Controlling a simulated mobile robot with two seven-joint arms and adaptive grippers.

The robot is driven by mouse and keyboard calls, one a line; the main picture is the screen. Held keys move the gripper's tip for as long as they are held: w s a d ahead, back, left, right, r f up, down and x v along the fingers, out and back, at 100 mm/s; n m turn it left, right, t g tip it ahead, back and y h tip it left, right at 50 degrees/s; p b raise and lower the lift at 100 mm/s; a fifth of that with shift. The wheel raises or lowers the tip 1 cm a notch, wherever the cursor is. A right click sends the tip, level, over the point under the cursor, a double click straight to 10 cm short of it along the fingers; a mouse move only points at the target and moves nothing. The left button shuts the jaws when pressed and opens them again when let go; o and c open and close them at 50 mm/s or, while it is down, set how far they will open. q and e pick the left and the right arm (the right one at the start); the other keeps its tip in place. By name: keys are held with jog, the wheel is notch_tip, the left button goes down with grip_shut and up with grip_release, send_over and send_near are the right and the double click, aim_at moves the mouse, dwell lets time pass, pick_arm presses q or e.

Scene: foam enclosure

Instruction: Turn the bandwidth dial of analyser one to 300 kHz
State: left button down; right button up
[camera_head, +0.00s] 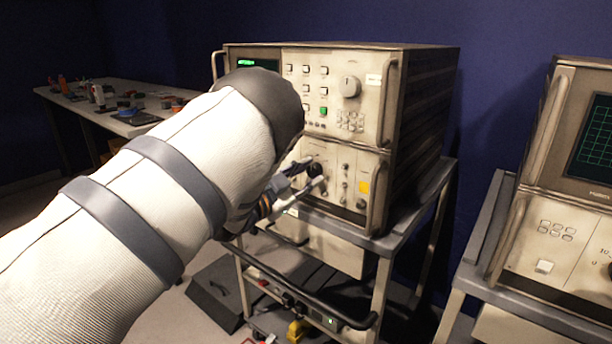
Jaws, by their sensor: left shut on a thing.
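An analyser (421,110) stands on a cart in the middle, a beige rack instrument with a small screen, buttons and knobs. A dark dial (315,169) sits on its lower panel. My left gripper (318,176) is at this dial, with its fingers shut on it. My left arm covers the left part of the front panel, and the dial's markings are too small to read. I cannot read a label that says which analyser this is. My right gripper is not in view.
A second instrument with a green-grid screen (597,140) stands on another cart at the right. A dark rail (330,318) runs along the middle cart's front. A cluttered bench (110,112) is at the back left. A narrow gap separates the carts.

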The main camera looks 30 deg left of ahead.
pick_arm(q)
jog(key=c, duration=1.2)
grip_release()
jog(key=shift+c, duration=0.2)
jog(key=s, duration=1.2)
jog(key=shift+a, duration=0.45)
jog(key=s+d+f+n+g+y, duration=0.1)
jog(key=s+f+n+g, duration=0.15)
jog(key=s+f, duration=0.4)
jog(key=s+d+f+n+g+y+p, duration=0.1)
jog(key=s+d+f+g, duration=0.2)
jog(key=f, duration=0.6)
jog(key=s+f+n+g+y, duration=0.15)
jog(key=s+f+g, duration=0.25)
jog(key=f, duration=0.4)
jog(key=s+d+f+n+g, duration=0.1)
jog(key=s+d+f+g, duration=0.1)
jog(key=s, duration=0.7)
jog(key=s+d+f+n+g+h, duration=0.1)
jog(key=s+d+f+g, duration=0.1)
jog(key=s+d+g, duration=0.3)
jog(key=s+d+f+n+g+h, duration=0.1)
jog(key=s+d+f+g, duration=0.2)
jog(key=s, duration=1)
jog(key=shift+s+d+g+p, duration=0.2)
jog(key=shift+d+g+p, duration=0.15)
jog(key=shift+d+g, duration=0.3)
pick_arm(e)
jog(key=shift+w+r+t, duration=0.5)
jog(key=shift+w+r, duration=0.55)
